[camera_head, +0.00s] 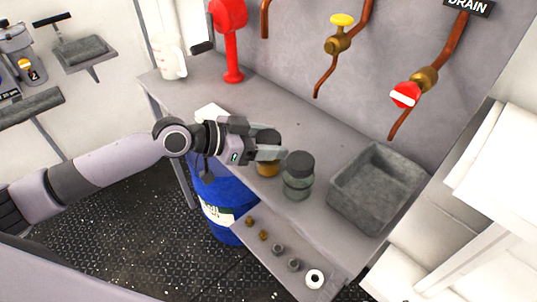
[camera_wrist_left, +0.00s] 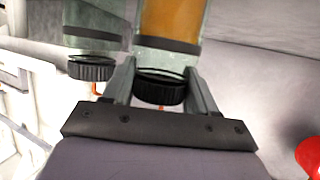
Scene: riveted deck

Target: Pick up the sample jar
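A jar with amber contents and a black lid (camera_head: 267,168) stands on the grey bench in the head view. My left gripper (camera_head: 268,151) reaches it from the left, with one finger across its upper part. In the left wrist view the amber jar (camera_wrist_left: 168,22) has its black lid between the fingers of my left gripper (camera_wrist_left: 160,75), with little or no gap at the sides. Whether the fingers press on it cannot be told. A second jar (camera_head: 297,186), greenish and clear with a dark lid, stands close to its right. My right gripper is not in view.
A grey open bin (camera_head: 345,205) stands on the bench (camera_head: 205,92) right of the jars. A red device (camera_head: 232,50) and a white jug (camera_head: 168,57) stand at the back left. A blue drum (camera_head: 225,190) is below. Small parts lie on a lower ledge (camera_head: 255,222).

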